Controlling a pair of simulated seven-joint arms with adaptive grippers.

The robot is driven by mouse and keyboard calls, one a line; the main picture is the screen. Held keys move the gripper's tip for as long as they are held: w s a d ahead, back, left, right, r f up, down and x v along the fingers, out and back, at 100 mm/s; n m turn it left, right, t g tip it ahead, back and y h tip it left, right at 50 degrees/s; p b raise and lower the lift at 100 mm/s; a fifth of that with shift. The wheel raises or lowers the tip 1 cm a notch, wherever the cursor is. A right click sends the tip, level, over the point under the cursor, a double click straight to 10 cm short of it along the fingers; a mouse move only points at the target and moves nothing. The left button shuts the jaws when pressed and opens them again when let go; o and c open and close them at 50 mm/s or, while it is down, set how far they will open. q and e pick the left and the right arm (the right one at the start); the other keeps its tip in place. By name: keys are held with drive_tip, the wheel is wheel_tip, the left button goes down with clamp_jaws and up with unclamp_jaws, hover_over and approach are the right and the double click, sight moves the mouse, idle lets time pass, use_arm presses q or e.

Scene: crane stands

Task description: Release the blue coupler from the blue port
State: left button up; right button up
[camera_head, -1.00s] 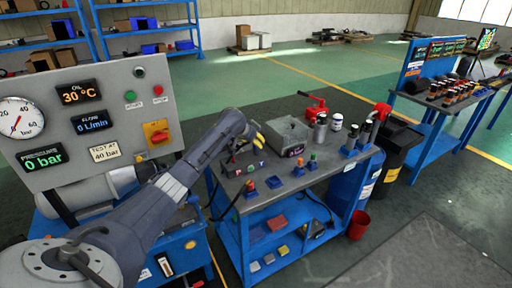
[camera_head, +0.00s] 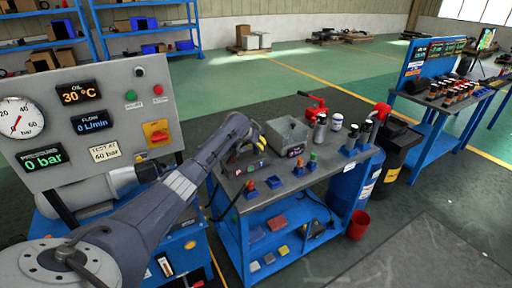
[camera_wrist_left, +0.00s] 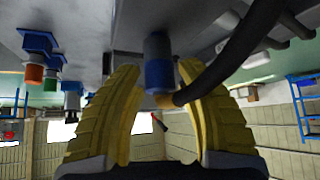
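The blue coupler (camera_wrist_left: 158,62) is a blue cylinder in the left wrist view, with a yellowish end and a black hose (camera_wrist_left: 235,55) bending off to the right. Its far end meets a grey surface; the blue port itself is hidden there. My left gripper (camera_wrist_left: 158,78) is open, its two yellow fingers on either side of the coupler, with gaps still showing. In the head view my left gripper (camera_head: 250,150) is at the left end of the bench, where the coupler is too small and covered to make out. My right gripper is in neither view.
The grey-topped bench (camera_head: 281,183) carries a grey metal box (camera_head: 288,134) beside the gripper and small coloured couplers on blue holders (camera_head: 273,182) in front. A gauge panel (camera_head: 88,115) stands at left. A red bucket (camera_head: 359,225) is on the floor.

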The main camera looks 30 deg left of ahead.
use_arm(q)
clamp_jaws()
drive_tip(key=shift+r, duration=0.45)
idle(0.5)
drive_tip(key=shift+r, duration=2.05)
drive_tip(key=shift+r, duration=0.1)
